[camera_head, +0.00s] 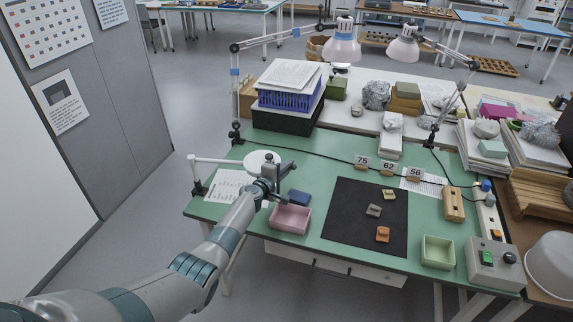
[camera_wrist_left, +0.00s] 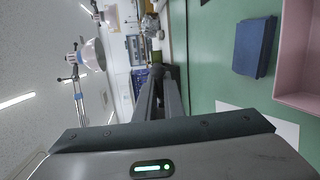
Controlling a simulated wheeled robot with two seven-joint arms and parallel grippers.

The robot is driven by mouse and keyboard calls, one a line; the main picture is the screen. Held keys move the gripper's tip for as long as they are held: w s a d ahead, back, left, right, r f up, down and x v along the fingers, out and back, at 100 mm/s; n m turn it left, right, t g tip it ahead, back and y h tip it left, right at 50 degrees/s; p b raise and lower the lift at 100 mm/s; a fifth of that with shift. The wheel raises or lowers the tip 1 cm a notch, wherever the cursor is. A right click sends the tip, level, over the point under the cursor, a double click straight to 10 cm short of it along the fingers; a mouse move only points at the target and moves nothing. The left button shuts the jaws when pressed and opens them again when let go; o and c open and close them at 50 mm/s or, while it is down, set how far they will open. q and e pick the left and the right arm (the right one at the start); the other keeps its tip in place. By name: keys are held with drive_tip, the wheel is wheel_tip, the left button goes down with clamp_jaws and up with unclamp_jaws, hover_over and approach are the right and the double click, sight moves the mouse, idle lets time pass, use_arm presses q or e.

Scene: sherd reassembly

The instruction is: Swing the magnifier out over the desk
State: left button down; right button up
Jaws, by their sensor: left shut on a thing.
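The magnifier (camera_head: 262,158) is a round white head on a white jointed arm (camera_head: 218,160). The arm comes from a dark clamp (camera_head: 198,188) at the desk's left edge, and the head is over the left part of the green desk (camera_head: 310,160). My left gripper (camera_head: 285,168) is at the head's right side, shut on the magnifier; the gripper hides the exact grip point. In the left wrist view its fingers (camera_wrist_left: 159,92) are close together, and their tips are hard to make out. My right gripper is not in view.
A black cable (camera_head: 320,155) crosses the desk, past number cards (camera_head: 387,168). A lamp (camera_head: 342,48) hangs behind.

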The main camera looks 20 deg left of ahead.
use_arm(q)
drive_tip(key=shift+s+d+r+h, duration=0.1)
drive_tip(key=shift+s+d+h, duration=0.2)
drive_tip(key=shift+s+d, duration=0.2)
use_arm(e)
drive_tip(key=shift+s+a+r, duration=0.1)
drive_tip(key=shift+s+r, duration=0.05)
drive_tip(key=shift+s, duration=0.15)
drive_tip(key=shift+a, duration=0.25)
